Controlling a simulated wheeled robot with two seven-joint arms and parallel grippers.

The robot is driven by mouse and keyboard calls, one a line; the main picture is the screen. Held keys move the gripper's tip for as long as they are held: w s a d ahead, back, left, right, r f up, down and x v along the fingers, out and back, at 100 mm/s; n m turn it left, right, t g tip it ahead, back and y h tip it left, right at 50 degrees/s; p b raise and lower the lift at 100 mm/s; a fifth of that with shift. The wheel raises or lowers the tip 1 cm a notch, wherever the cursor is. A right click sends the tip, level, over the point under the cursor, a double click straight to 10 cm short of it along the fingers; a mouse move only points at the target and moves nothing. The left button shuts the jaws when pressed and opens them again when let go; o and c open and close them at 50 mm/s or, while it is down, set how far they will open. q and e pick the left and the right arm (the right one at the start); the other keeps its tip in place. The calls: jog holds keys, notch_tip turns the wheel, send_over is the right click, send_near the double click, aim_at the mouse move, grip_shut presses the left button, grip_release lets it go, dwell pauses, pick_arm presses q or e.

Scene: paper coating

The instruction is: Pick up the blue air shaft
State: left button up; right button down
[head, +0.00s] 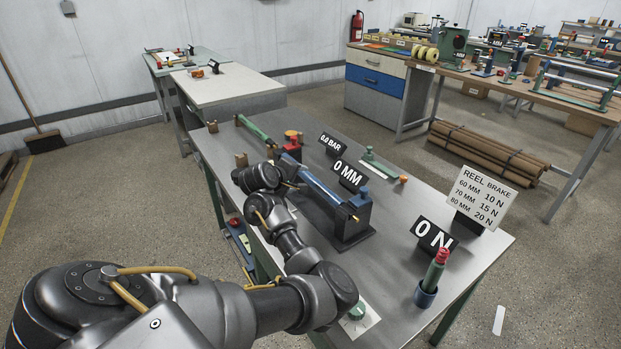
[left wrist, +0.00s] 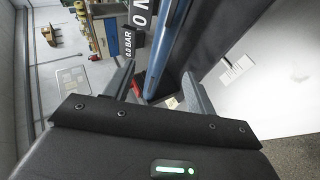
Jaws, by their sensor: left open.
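The blue air shaft (head: 322,187) lies slantwise on a dark stand (head: 348,238) on the grey table, its near end at a blue block. My left gripper (head: 293,181) is beside the far part of the shaft, partly hidden by my own wrist. In the left wrist view the blue air shaft (left wrist: 166,48) runs up the picture between the two fingers of my open left gripper (left wrist: 158,92). I cannot tell whether the fingers touch it. My right gripper is not in view.
Signs reading 0.0 BAR (head: 331,143), 0 MM (head: 348,175) and 0 N (head: 433,236) stand close by. A green shaft with a red top (head: 435,270) stands in a blue cup at the near right. A green bar (head: 253,128) lies at the table's far left.

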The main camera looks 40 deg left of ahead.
aim_at(308, 179)
pick_arm(q)
jog(key=shift+p+x, duration=0.5)
jog(key=shift+x, duration=3.2)
jog(key=shift+d+f, duration=0.1)
jog(key=shift+d, duration=0.1)
grip_shut()
